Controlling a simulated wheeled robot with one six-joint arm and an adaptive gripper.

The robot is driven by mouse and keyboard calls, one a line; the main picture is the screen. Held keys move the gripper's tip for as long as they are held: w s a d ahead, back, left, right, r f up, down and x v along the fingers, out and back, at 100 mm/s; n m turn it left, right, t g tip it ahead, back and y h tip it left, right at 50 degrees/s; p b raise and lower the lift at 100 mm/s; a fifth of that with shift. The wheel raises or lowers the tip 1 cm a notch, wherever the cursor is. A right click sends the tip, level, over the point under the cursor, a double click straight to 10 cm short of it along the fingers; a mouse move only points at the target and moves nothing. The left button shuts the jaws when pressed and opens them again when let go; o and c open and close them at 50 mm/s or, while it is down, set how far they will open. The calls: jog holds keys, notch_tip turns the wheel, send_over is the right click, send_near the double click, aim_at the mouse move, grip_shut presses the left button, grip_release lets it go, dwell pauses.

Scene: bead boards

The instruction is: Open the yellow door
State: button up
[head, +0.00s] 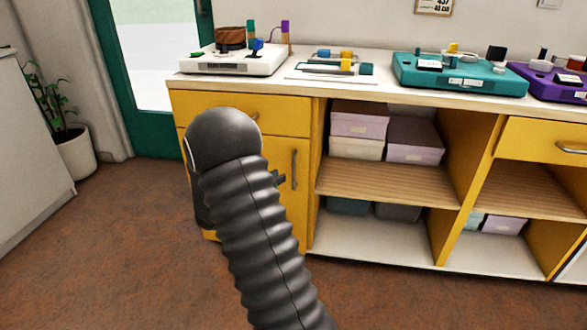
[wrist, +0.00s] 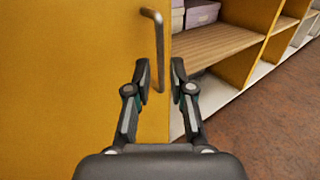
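The yellow door (head: 287,215) is on the left of the low cabinet, under a yellow drawer, and looks shut. Its grey vertical bar handle (head: 294,170) is near the door's right edge. In the wrist view the door (wrist: 65,80) fills the left side, and the handle (wrist: 157,40) rises between and beyond my fingertips. My gripper (wrist: 160,72) is open, with one finger on each side of the handle's line. I cannot tell whether either finger touches it. In the head view my dark arm hides much of the door and most of my gripper.
Open shelves (head: 385,180) with lilac boxes (head: 415,138) adjoin the door on the right. Bead boards, including a teal one (head: 460,75), stand on the white counter top. A potted plant (head: 68,140) stands at the left. The brown floor (head: 120,240) before the cabinet is clear.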

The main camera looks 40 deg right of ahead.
jog(key=d, duration=0.5)
jog(key=w+d, duration=0.1)
jog(key=d, duration=0.2)
grip_shut()
